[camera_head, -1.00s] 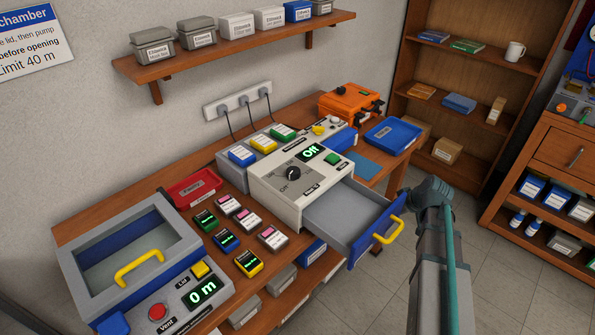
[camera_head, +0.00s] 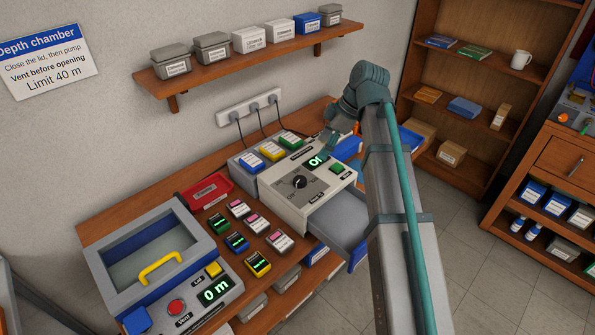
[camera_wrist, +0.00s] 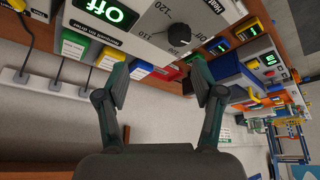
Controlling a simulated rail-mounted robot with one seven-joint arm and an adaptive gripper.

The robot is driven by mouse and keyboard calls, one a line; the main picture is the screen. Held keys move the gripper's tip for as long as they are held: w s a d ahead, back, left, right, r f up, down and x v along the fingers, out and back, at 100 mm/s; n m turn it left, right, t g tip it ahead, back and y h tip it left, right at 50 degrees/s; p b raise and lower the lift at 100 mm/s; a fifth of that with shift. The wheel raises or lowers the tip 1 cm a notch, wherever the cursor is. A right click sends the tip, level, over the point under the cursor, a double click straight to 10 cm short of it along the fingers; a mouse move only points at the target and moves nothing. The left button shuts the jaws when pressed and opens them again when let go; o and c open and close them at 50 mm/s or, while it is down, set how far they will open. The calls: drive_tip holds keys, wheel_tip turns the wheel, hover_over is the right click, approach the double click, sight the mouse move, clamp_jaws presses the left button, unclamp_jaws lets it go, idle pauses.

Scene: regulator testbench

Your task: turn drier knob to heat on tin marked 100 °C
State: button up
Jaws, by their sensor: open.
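The drier is a white box (camera_head: 275,195) on the bench, with a black round knob (camera_head: 299,182) and a green-lit display (camera_head: 316,162). The wrist view shows the knob (camera_wrist: 179,34) beside scale marks 110 and 120, and the display (camera_wrist: 105,14) reading Off. The drier's grey drawer (camera_head: 338,217) stands pulled out, partly hidden by my arm. My gripper (camera_wrist: 161,85) is open and empty, with the knob ahead of its fingers and not touched. In the head view my gripper (camera_head: 328,143) is near the display, behind the knob. I cannot read which tin is marked 100 °C.
Several grey, white and blue tins (camera_head: 248,40) stand on the wall shelf (camera_head: 255,57). Left of the drier are a red tray (camera_head: 207,192), several small coloured boxes (camera_head: 237,242) and a depth chamber (camera_head: 150,250). A power strip (camera_head: 250,107) with cables is behind.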

sight(300, 179)
drive_tip(key=shift+n+g, duration=0.5)
drive_tip(key=shift+n, duration=0.3)
drive_tip(key=shift+s+a+r+p+x, duration=0.15)
drive_tip(key=shift+s+p+x, duration=0.3)
drive_tip(key=shift+x, duration=1.5)
drive_tip(key=shift+s+a+r+p+x, duration=0.1)
drive_tip(key=shift+s+a+p+x, duration=0.3)
drive_tip(key=shift+x, duration=1.55)
drive_tip(key=shift+s+d+r+p+x, duration=0.15)
drive_tip(key=shift+p+x, duration=0.5)
drive_tip(key=shift+x, duration=1.35)
drive_tip(key=shift+a, duration=0.1)
drive_tip(key=shift+h, duration=0.3)
drive_tip(key=c, duration=1.1)
drive_tip(key=shift+s, duration=0.1)
drive_tip(key=shift+c, duration=0.2)
